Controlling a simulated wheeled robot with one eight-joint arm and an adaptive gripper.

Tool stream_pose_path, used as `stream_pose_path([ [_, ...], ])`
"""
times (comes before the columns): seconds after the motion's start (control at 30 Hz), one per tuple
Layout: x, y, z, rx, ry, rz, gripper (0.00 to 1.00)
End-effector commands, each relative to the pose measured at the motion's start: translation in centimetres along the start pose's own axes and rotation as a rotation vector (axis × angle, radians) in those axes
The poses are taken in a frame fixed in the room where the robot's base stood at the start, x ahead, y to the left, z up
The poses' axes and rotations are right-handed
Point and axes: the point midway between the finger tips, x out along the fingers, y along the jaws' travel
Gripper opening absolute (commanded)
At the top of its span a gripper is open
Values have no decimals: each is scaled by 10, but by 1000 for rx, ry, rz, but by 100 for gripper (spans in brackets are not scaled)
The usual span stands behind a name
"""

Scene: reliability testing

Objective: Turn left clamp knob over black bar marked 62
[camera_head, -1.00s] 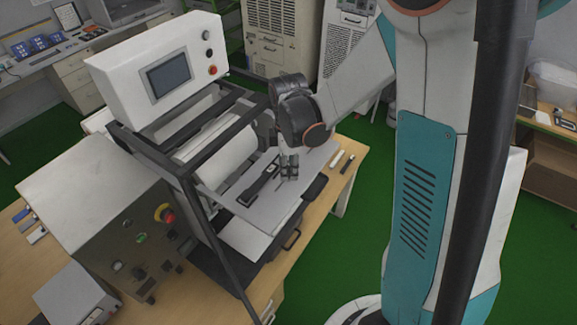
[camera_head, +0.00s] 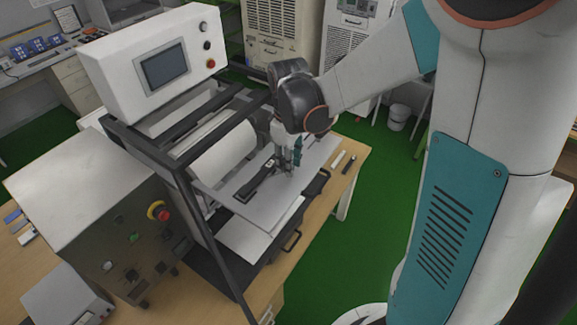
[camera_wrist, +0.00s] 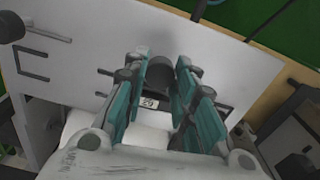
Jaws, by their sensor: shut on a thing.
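My gripper (camera_wrist: 160,78) points down at the white plate, its teal fingers on either side of a dark rounded clamp knob (camera_wrist: 160,70) and shut on it. A small white label (camera_wrist: 150,102) with digits shows just below the knob between the fingers; the number is hard to read. In the head view my gripper (camera_head: 291,168) is at the far right end of a black bar (camera_head: 256,186) lying on the plate. The fingers and wrist hide the knob there. Another dark knob (camera_wrist: 12,27) shows at the left edge of the wrist view.
The white plate (camera_head: 241,207) sits in a dark-framed machine with a screen box (camera_head: 160,62) above and a frame post (camera_head: 205,230) at its left. A control box (camera_head: 150,235) with a red button stands left. Small items (camera_head: 343,161) lie on the wooden table at right.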

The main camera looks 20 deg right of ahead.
Motion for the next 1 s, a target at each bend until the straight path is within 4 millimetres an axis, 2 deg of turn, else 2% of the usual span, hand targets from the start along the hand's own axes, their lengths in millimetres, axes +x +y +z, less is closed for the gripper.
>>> stream_pose_path([
  [0.6,2,0,0,584,0,0,1],
  [1.0,1,0,0,882,0,0,1],
])
